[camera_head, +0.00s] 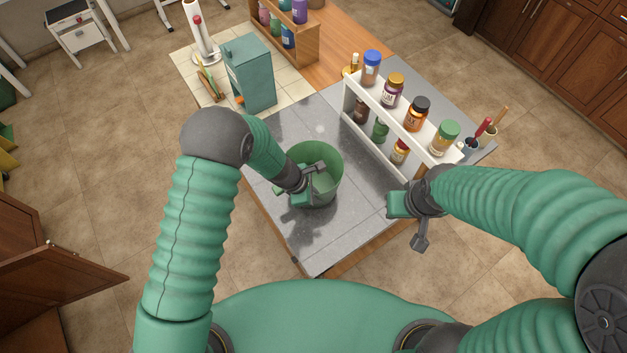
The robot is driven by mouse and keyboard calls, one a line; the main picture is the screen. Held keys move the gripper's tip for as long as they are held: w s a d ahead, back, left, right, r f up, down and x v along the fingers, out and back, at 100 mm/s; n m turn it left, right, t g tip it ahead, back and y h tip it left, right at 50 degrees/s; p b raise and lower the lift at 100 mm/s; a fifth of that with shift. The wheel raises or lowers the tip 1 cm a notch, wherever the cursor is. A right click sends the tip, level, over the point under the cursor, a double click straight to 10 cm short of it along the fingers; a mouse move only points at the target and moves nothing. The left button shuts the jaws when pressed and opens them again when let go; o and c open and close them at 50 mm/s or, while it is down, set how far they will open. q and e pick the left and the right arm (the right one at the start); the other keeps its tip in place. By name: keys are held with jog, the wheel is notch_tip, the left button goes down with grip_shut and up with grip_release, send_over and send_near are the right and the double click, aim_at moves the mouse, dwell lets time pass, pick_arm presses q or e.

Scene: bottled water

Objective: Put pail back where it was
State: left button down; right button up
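The green pail (331,158) is upright over the grey countertop (290,232), left of the white rack. I cannot tell whether its base touches the surface. My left gripper (309,183) is at the pail's near-left rim and overlaps its opening, hiding part of the rim. Its fingers look spread, but whether they clamp the pail wall does not show. My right gripper (410,218) is open and empty, over the counter's near-right edge, apart from the pail.
A white two-level rack (411,143) with several jars stands right of the pail. A teal box-shaped container (250,75) stands on the tiled part behind left. A wooden shelf (285,48) with bottles is at the back. Bare grey counter lies in front of the pail.

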pick_arm(q)
jog(key=shift+a, duration=0.4)
jog(key=shift+d, duration=1.1)
jog(key=shift+a, duration=0.75)
jog(key=shift+d, duration=0.45)
pick_arm(e)
jog(key=shift+d, duration=0.2)
